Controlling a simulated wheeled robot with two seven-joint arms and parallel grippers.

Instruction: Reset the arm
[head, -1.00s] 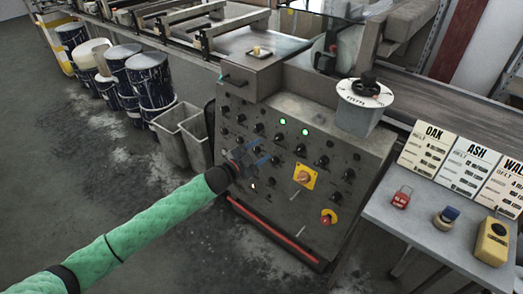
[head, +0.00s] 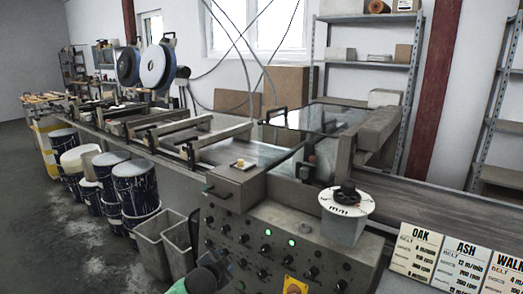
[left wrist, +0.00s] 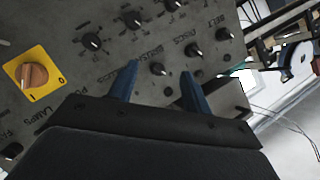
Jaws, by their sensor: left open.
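My left arm's green sleeve shows at the bottom edge of the head view. Its gripper (head: 216,266) is in front of the left part of the grey control panel (head: 240,217). In the left wrist view, the two blue fingers (left wrist: 160,82) are apart with nothing between them. Black knobs lie behind and beyond the fingertips; whether the fingers touch the panel cannot be told. A yellow plate with an orange rotary switch (left wrist: 36,76) is left of the fingers. My right arm and gripper are not in view.
Two green lamps (head: 292,242) are lit on the panel. A white dial (head: 346,201) stands on its right top. Speed cards (head: 415,249) stand at the right. Grey bins (head: 158,240) and blue drums (head: 135,187) line the conveyor's left side. Open floor lies at far left.

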